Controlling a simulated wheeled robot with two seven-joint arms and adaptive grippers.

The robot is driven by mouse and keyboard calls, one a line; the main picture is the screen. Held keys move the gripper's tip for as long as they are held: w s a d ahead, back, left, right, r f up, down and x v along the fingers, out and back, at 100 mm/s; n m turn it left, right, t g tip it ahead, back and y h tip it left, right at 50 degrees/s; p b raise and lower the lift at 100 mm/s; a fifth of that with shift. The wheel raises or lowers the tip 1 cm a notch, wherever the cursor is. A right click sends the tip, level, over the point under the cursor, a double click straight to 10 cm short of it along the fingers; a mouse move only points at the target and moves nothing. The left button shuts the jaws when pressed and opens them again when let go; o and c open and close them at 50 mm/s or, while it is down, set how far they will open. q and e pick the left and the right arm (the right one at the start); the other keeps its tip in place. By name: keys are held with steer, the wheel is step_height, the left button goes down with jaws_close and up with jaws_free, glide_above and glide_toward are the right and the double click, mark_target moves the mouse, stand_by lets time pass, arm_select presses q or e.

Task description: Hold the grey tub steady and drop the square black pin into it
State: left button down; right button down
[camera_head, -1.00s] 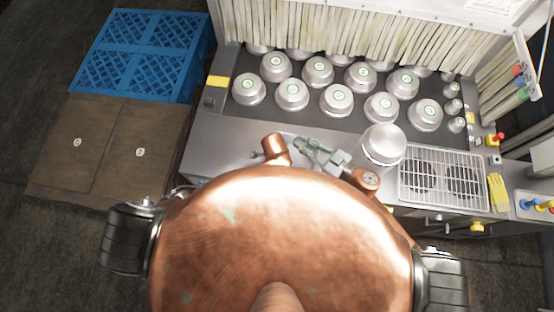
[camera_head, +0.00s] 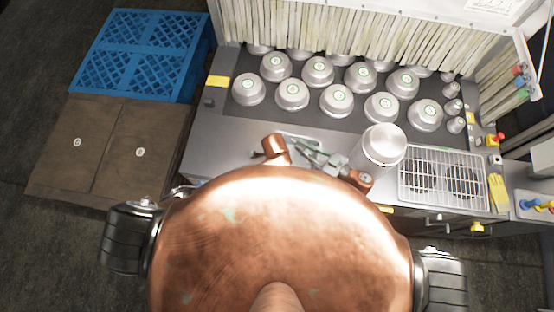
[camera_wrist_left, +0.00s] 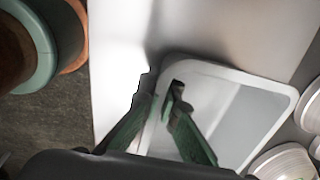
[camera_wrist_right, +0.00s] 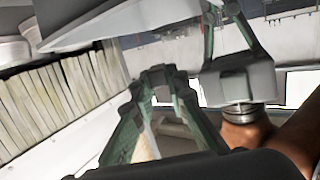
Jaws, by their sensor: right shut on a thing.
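The grey tub (camera_wrist_left: 264,125) lies on the pale worktop in the left wrist view. My left gripper (camera_wrist_left: 161,87) stands at its near rim, one finger on each side, with a gap between the tips. The tub (camera_wrist_right: 110,22) also shows along the top of the right wrist view, with my left gripper against it. My right gripper (camera_wrist_right: 160,78) is close to the tub, its fingertips brought together. In the head view my right gripper (camera_head: 304,147) partly covers the tub. The square black pin cannot be made out; the fingertips hide whatever they hold.
Several silver domed pans (camera_head: 337,101) stand in rows behind the worktop. A tall silver cylinder (camera_head: 384,145) stands close to the right of my right gripper. A wire grille (camera_head: 445,178) lies further right. Bare worktop (camera_head: 212,150) shows left of the tub.

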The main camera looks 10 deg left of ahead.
steer(key=c, duration=1.8)
jaws_free()
steer(key=v, duration=1.2)
